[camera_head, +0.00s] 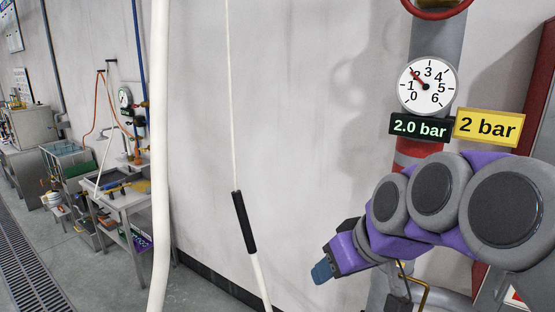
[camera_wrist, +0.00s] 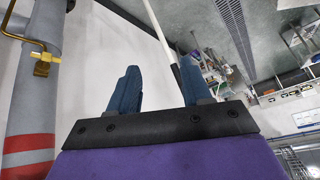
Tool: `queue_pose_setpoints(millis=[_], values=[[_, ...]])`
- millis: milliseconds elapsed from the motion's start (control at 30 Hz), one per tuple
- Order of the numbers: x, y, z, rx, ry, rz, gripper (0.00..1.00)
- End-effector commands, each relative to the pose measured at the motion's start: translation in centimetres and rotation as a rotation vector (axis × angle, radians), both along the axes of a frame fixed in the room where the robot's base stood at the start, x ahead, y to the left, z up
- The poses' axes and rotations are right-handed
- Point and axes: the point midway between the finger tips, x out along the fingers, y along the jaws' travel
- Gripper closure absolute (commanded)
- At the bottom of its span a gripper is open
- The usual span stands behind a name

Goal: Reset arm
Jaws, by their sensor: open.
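My gripper (camera_head: 322,271) shows in the camera_head view at the lower middle right, at the end of my purple and grey arm. In the wrist view my gripper (camera_wrist: 158,88) has its two blue fingers apart, with nothing between them but the wall behind. The arm stretches in from the right, in front of the grey pipe, and the gripper points left and a little down. It touches nothing that I can see.
A pressure gauge (camera_head: 428,86) on the pipe reads about 2, above a display (camera_head: 419,128) showing 2.0 bar and a yellow 2 bar sign (camera_head: 487,126). A white pole (camera_head: 159,150) and a cord with a black grip (camera_head: 244,221) hang left. Workbenches (camera_head: 118,200) stand far left.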

Motion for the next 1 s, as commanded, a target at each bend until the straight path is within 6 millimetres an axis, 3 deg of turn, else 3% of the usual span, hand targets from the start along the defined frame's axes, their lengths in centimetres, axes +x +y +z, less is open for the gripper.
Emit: queue_pose_setpoints(millis=[33, 200, 300, 433, 633, 1000], values=[[-2.1, 0.2, -3.6, -0.021, 0.076, -0.020, 0.52], [-9.4, -0.5, -12.8, -0.098, 0.313, -0.127, 0.52], [-13.9, -1.5, -17.5, -0.152, 0.441, -0.202, 0.52], [-18.9, -2.9, -21.9, -0.210, 0.571, -0.289, 0.52], [-22.9, -4.1, -24.6, -0.257, 0.664, -0.362, 0.52], [-23.2, -4.2, -24.8, -0.262, 0.673, -0.370, 0.52]])
